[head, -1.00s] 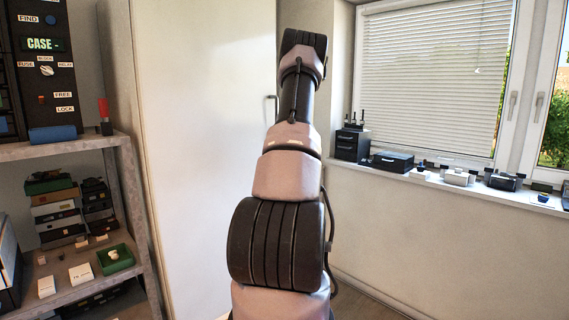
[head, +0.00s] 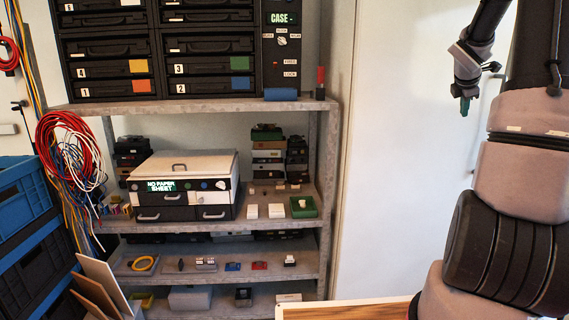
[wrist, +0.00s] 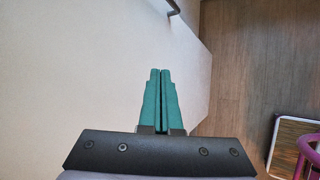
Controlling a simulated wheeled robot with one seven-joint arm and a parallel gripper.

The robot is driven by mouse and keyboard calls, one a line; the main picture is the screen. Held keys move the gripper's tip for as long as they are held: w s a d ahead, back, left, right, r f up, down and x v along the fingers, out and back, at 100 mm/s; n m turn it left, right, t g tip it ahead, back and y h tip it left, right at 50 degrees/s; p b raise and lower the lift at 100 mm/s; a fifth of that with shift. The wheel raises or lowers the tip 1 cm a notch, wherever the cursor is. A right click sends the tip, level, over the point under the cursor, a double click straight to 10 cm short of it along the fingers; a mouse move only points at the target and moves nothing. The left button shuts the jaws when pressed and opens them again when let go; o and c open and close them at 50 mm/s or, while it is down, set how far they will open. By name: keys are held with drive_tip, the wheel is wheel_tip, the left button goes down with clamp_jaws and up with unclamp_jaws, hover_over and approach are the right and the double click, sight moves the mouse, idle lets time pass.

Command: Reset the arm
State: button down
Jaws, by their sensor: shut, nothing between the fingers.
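My arm stands at the right of the head view, with its upper links cut off by the top edge. My gripper (head: 465,106) hangs at the upper right in front of a tall white cabinet door and points down. In the wrist view my gripper (wrist: 160,72) shows two green fingers side by side, shut, with nothing between them. The white door (wrist: 95,70) fills the left of the wrist view, beside the fingers. I cannot tell how far the fingers are from the door.
A grey shelf rack (head: 240,105) holds numbered drawers (head: 110,88), a white-topped device (head: 185,170) and small parts. Blue crates (head: 20,215) and coiled cables (head: 70,150) are at the left. A wooden-topped surface (head: 345,310) lies at the bottom. Wooden floor (wrist: 240,60) shows below the gripper.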

drive_tip(key=s+a+r+m+y, duration=0.2)
drive_tip(key=s+a+r+m, duration=0.2)
drive_tip(key=s+a+m, duration=0.65)
drive_tip(key=s+a+r+m+y, duration=0.3)
drive_tip(key=s+a, duration=0.5)
drive_tip(key=a, duration=0.8)
drive_tip(key=s+a+f+m+y, duration=0.2)
drive_tip(key=s+a+m, duration=0.4)
drive_tip(key=s+a, duration=0.4)
drive_tip(key=shift+s+m+t+y, duration=0.4)
drive_tip(key=shift+s+y, duration=0.1)
drive_tip(key=shift+s, duration=0.35)
